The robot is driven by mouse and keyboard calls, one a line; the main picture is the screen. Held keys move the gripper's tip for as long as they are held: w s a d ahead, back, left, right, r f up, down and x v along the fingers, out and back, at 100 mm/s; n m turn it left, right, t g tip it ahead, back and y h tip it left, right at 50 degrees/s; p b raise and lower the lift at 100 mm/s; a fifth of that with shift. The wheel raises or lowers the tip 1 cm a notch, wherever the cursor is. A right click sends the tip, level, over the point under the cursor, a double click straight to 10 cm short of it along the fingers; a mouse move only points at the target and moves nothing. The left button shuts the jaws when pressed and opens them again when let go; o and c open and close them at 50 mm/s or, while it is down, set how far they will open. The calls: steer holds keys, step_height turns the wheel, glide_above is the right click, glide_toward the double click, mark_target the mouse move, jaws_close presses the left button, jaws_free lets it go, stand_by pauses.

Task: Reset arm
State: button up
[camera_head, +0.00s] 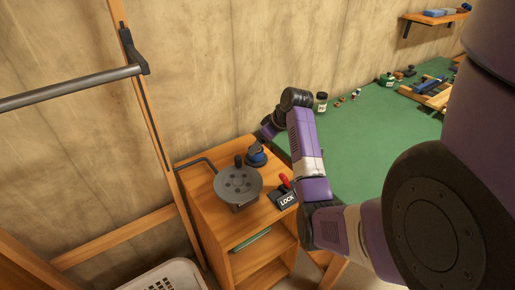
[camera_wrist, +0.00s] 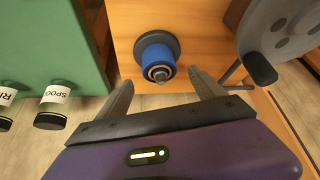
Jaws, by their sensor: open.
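My gripper (camera_wrist: 163,103) is open in the wrist view, with its two grey fingers spread apart. A blue and black round knob or spool (camera_wrist: 156,62) on the wooden cabinet top lies beyond the fingertips, between their lines; nothing is held. In the head view my purple arm reaches over the cabinet, and the blue piece (camera_head: 257,156) shows beside the arm's end. The fingers are hard to make out there.
The wooden cabinet (camera_head: 236,228) carries a grey disc with a handle (camera_head: 238,182) and a LOCK block with a red lever (camera_head: 284,194). The green table (camera_head: 375,135) holds jars, including one jar (camera_wrist: 55,98) near my gripper. A white basket (camera_head: 170,276) stands below.

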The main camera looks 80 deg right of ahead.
steer(key=shift+v, duration=1.55)
